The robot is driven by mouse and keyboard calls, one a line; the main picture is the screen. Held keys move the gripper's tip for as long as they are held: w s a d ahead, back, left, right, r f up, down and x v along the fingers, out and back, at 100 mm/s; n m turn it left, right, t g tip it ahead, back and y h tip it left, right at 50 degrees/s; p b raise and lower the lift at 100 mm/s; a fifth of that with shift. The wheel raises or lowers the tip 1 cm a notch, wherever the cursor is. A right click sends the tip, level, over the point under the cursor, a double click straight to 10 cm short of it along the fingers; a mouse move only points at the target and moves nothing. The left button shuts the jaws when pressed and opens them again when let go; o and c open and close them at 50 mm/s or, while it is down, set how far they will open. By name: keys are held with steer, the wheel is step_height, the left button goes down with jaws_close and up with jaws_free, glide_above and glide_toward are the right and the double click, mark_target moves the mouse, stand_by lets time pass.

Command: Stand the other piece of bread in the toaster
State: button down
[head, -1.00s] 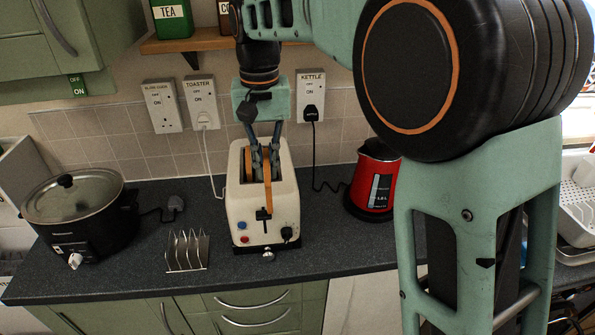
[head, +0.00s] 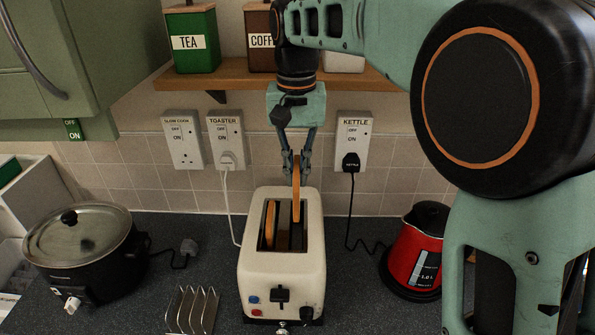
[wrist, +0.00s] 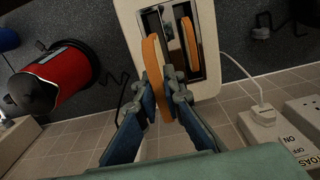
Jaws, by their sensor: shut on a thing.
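The cream toaster (head: 252,275) stands on the dark worktop with two long slots on top. One piece of bread (head: 269,224) stands in its left slot. My gripper (head: 297,168) is shut on the other piece of bread (head: 296,200), held upright and edge-on over the far part of the right slot. I cannot tell whether its lower edge is inside the slot. In the wrist view, the fingers (wrist: 165,90) pinch the held bread (wrist: 153,62) on both faces, and the standing bread (wrist: 189,42) shows in the other slot.
A red kettle (head: 413,258) stands right of the toaster, a slow cooker (head: 85,250) to the left, and a metal toast rack (head: 192,310) at front left. Wall sockets and cables are behind. A shelf (head: 235,75) with canisters is above.

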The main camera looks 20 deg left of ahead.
steer(key=shift+s+f+b, duration=0.1)
steer(key=shift+f+b, duration=0.3)
step_height(320, 180, down, 3)
steer(key=b, duration=0.3)
steer(key=shift+f, duration=0.2)
steer(key=shift+f+b, duration=1.65)
steer(key=shift+f, duration=0.9)
steer(key=c, duration=2)
jaws_free()
steer(key=shift+o, duration=0.2)
steer(key=shift+r, duration=0.1)
step_height(320, 180, up, 12)
steer(key=shift+f, duration=0.1)
